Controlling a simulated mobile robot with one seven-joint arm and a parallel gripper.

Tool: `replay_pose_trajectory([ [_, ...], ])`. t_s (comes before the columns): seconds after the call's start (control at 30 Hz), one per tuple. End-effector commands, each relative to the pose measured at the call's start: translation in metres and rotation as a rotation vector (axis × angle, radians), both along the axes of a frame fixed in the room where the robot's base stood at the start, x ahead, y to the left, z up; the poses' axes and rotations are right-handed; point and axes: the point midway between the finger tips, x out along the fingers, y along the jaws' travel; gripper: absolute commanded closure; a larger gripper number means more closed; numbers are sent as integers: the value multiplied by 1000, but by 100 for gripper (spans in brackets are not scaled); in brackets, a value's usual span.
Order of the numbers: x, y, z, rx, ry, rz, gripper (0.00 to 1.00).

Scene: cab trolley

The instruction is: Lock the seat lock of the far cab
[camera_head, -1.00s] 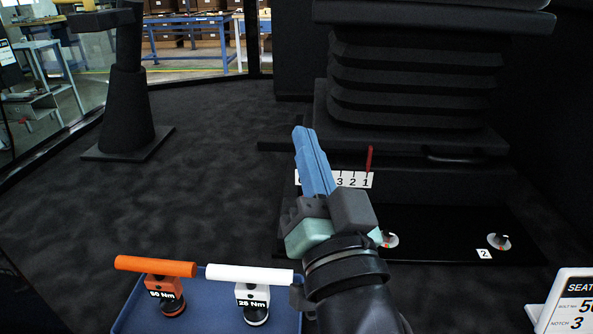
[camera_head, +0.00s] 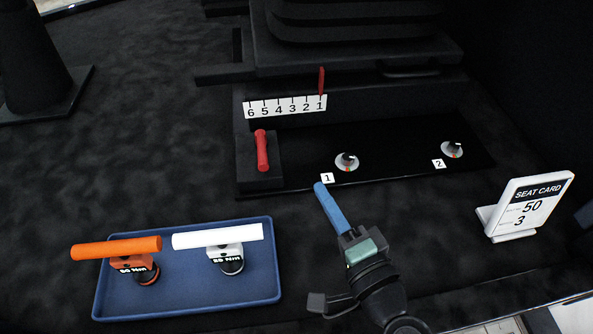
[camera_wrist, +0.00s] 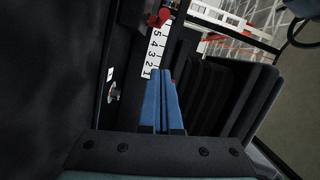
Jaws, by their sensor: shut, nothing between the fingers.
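The seat lock appears to be the red lever (camera_head: 262,150) on a black block at the left end of the seat base; it stands roughly upright in the picture. It also shows near the top of the wrist view (camera_wrist: 160,17). A white scale (camera_head: 285,106), numbered 6 to 1, runs along the base. A thin red pointer (camera_head: 321,80) stands at the 1. My gripper (camera_head: 319,186) has its blue fingers together and empty. In the head view, its tips are in front of the base, below and right of the lever, apart from it.
A blue tray (camera_head: 190,309) holds an orange-handled tool (camera_head: 115,248) and a white-handled tool (camera_head: 217,236), front left. Bolts marked 1 (camera_head: 346,161) and 2 (camera_head: 452,149) sit on the base.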

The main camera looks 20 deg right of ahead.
Motion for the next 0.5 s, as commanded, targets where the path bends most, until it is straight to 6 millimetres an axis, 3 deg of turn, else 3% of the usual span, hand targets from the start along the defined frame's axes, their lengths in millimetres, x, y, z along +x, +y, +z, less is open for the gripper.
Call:
replay_pose_trajectory([
  [0.5,95,6,-3,-2,-3,4,100],
])
